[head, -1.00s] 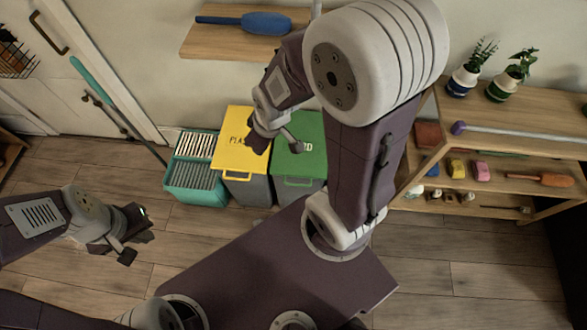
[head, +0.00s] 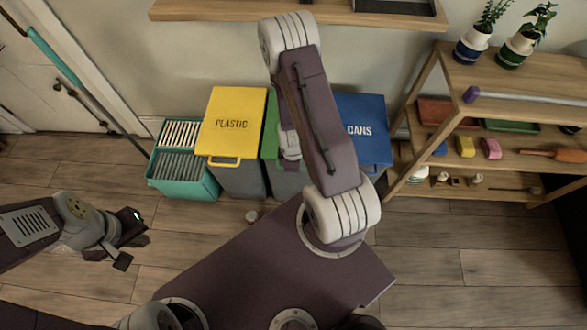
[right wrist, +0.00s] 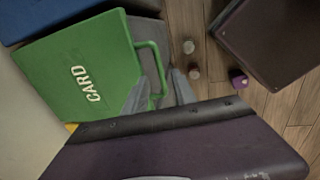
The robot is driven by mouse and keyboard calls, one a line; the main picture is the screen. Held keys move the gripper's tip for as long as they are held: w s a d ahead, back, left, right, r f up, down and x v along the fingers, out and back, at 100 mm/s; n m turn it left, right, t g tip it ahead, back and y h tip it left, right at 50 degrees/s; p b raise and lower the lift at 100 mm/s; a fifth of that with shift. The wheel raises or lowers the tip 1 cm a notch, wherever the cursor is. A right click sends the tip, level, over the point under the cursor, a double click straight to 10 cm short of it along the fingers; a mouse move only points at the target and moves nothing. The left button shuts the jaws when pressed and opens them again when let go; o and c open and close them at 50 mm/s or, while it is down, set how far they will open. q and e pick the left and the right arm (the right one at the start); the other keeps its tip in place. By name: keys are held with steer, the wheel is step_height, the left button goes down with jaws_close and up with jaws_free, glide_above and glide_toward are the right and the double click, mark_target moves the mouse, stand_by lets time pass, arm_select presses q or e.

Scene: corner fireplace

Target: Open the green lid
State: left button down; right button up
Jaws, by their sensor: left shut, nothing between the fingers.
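The green lid marked CARD (right wrist: 82,72) is shut on its grey bin in the right wrist view, with a green loop handle (right wrist: 160,60) at its front edge. In the head view only a strip of the lid (head: 270,125) shows behind my right arm. My right gripper (right wrist: 160,95) is at the handle, its two fingers apart on either side of the handle's near end. I cannot tell whether they touch it. My left gripper (head: 130,240) is shut and empty above the floor at the left, away from the bins.
A yellow PLASTIC lid (head: 230,105) and a blue CANS lid (head: 365,140) flank the green one. A teal crate (head: 183,180) stands at the left. A wooden shelf (head: 520,85) is at the right.

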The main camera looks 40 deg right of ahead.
steer(key=f, duration=0.3)
steer(key=f+b, duration=0.1)
steer(key=f, duration=0.1)
steer(key=shift+w+d, duration=0.3)
steer(key=shift+w, duration=0.1)
steer(key=shift+r, duration=0.1)
steer(key=shift+c, duration=0.3)
jaws_close()
stand_by(0.5)
